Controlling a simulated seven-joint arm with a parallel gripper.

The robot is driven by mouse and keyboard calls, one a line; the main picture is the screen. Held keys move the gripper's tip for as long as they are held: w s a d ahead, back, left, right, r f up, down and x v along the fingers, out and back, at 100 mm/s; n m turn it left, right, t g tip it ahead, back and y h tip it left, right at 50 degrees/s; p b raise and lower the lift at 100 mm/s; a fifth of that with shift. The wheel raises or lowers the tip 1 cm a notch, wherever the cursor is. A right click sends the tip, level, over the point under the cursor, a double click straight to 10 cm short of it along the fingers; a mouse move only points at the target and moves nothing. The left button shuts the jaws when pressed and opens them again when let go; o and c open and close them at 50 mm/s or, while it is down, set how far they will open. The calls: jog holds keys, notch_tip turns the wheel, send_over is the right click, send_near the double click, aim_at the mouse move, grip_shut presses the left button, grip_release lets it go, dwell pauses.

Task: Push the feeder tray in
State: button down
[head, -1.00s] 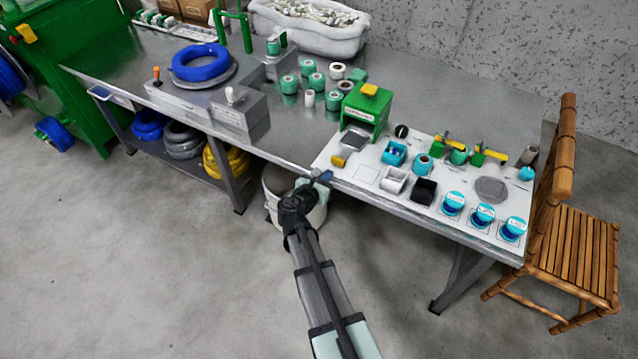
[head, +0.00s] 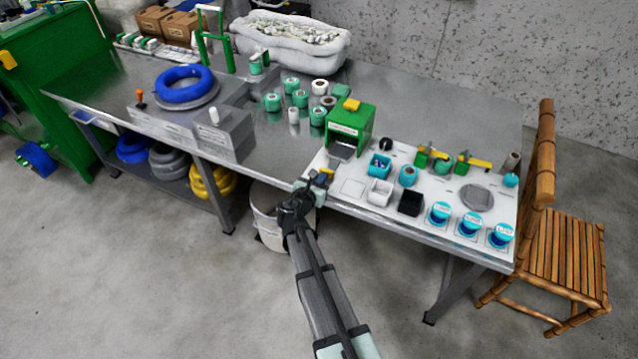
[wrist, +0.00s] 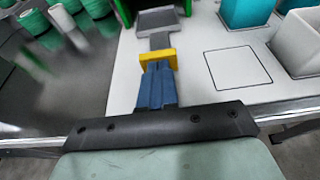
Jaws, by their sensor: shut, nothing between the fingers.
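The feeder is a green box (head: 350,128) with a yellow block on top, standing on the white board on the bench. Its grey tray (head: 342,153) sticks out of the front, toward me; the tray also shows in the wrist view (wrist: 157,19). A yellow handle (wrist: 158,57) is at the tray's near end. My gripper (head: 318,178) is shut and empty, in line with the tray. In the wrist view its blue fingertips (wrist: 158,70) meet the handle's near face and seem to touch it. The inside of the feeder is hidden.
A white bin (head: 380,192), a black bin (head: 411,203) and a blue bin (head: 380,166) stand right of the tray. Several green rolls (head: 300,98) stand to the left. A white bucket (head: 265,215) is under the bench edge, beside my arm.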

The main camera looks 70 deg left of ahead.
aim_at(331, 169)
jog(key=w+a, duration=0.4)
jog(key=shift+w+a+f, duration=0.1)
jog(key=shift+w+a, duration=0.15)
jog(key=shift+a, duration=0.15)
jog(key=shift+w+a, duration=0.25)
jog(key=shift+w, duration=0.1)
jog(key=shift+w+r, duration=0.1)
jog(key=shift+r, duration=0.1)
jog(key=s+d, duration=0.3)
jog(key=shift+s+d, duration=0.3)
jog(key=shift+d, duration=0.05)
jog(key=v, duration=0.9)
jog(key=shift+s+d, duration=0.2)
jog(key=shift+s, duration=0.1)
